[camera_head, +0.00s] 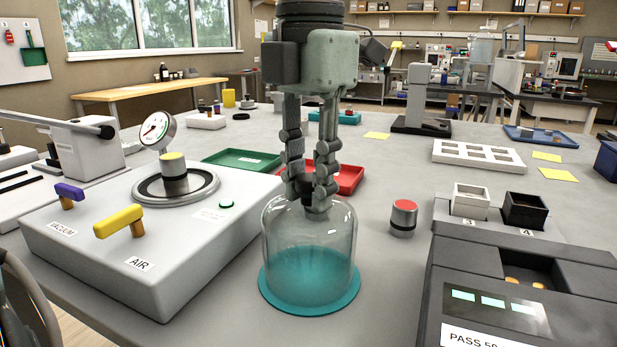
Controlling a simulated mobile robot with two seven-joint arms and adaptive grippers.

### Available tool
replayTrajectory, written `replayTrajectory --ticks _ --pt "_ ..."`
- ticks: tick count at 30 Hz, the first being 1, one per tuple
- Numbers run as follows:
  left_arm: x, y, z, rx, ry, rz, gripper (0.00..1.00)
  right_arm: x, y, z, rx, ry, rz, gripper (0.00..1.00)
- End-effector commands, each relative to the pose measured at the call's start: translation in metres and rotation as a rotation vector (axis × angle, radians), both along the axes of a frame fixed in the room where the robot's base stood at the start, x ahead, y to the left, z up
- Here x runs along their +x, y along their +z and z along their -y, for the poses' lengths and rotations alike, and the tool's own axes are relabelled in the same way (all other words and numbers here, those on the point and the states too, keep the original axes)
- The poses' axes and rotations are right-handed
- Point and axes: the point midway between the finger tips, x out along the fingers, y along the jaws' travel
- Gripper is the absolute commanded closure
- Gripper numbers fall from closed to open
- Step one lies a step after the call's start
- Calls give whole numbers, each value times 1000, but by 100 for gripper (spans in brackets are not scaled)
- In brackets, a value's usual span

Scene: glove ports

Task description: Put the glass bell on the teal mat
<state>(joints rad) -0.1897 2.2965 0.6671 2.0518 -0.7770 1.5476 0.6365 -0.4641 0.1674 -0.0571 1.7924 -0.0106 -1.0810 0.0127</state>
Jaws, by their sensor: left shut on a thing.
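The clear glass bell (335,238) is upright over the round teal mat (352,298) near the table's front. Its lower rim appears to be at the mat, but I cannot tell whether it touches or hangs slightly above. My left gripper (311,195) points straight down at the bell's top, shut on its dark knob. The fingers hide most of the knob. My right gripper is not in view.
A white vacuum station (170,245) with purple and yellow handles stands close left. A red-topped cylinder (403,218) stands right of the bell, and a dark machine (525,290) fills the front right. Green (240,160) and red (350,178) trays lie behind.

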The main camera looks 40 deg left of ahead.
Motion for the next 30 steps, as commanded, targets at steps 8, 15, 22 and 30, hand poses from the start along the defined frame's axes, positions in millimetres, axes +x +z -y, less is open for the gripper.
replayTrajectory --ticks 8,15,22,30 --pt "0 -2 0 0 0 0 56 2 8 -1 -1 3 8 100" --pt "0 -2 0 0 0 -1 54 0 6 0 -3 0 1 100" --pt "1 10 0 1 1 2 54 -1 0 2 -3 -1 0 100" --pt "0 68 1 1 1 3 54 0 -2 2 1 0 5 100"
